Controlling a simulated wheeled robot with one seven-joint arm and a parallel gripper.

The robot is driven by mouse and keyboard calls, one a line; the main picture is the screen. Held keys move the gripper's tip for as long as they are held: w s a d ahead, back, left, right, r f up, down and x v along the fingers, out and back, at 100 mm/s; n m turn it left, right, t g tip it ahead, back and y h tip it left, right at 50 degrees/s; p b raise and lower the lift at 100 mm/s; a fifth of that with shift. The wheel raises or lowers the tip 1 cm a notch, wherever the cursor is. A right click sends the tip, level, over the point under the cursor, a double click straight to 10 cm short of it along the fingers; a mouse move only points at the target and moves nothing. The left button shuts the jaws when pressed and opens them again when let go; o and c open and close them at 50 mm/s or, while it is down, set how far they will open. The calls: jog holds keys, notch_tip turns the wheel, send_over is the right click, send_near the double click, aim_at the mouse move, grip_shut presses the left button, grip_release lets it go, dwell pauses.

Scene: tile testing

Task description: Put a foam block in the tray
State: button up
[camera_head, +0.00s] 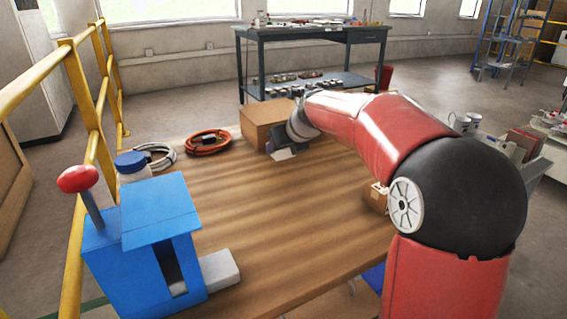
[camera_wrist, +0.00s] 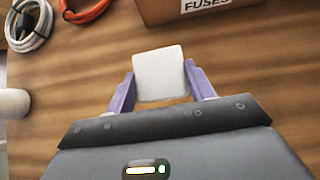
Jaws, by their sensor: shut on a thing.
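A white foam block (camera_wrist: 160,72) sits between the two purple fingers of my gripper (camera_wrist: 160,84) in the wrist view. My gripper is shut on it. In the head view my gripper (camera_head: 279,149) is at the far side of the wooden table, just in front of a cardboard box, and the white block (camera_head: 286,154) shows partly below it. I cannot tell whether the block touches the table. A pale grey block (camera_head: 220,269) lies beside the blue machine at the near left. I cannot make out a tray for certain in either view.
The cardboard box (camera_head: 262,122), labelled FUSES in the wrist view, stands close ahead. A red cable coil (camera_head: 207,143), a white cable coil (camera_head: 160,157) and a blue-lidded jar (camera_head: 131,165) are at left. A blue machine (camera_head: 145,245) stands near left. The table's middle (camera_head: 285,215) is clear.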

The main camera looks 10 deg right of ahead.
aim_at(287, 158)
jog(key=shift+f+b, duration=0.3)
jog(key=shift+f, duration=2)
jog(key=shift+f, duration=0.2)
jog(key=o, duration=0.9)
jog(key=shift+r, duration=0.1)
